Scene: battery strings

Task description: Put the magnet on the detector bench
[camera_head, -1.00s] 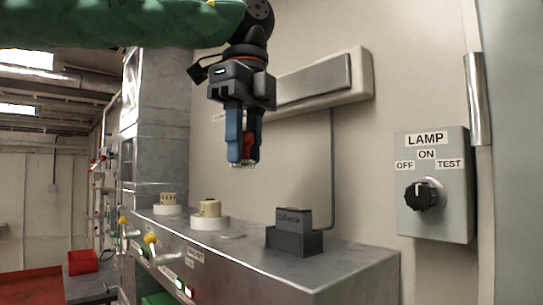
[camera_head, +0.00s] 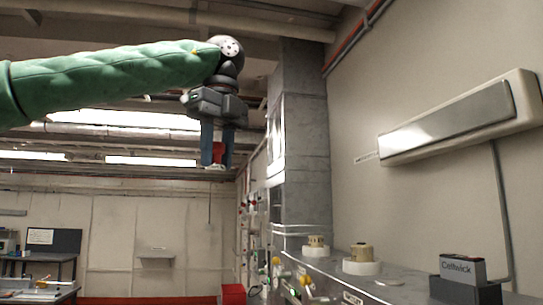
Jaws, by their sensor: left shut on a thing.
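My left gripper (camera_head: 216,150) hangs fingers-down from the green-sleeved arm. It is shut on a small red piece with pale tips, which looks like the magnet (camera_head: 219,153); the fingers hide part of it. They are in the air, in front of the far wall and left of the grey column. I cannot tell which surface is the detector bench. A metal bench (camera_head: 385,285) runs along the right wall, and dark benches (camera_head: 45,259) stand far off at the left. My right gripper is not in view.
On the metal bench stand two beige pieces on white round bases (camera_head: 361,267) and a dark block marked Cellwick (camera_head: 463,268) in a holder. A grey column (camera_head: 305,150) rises behind. A red box (camera_head: 233,294) and a small wall shelf (camera_head: 155,258) are farther back.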

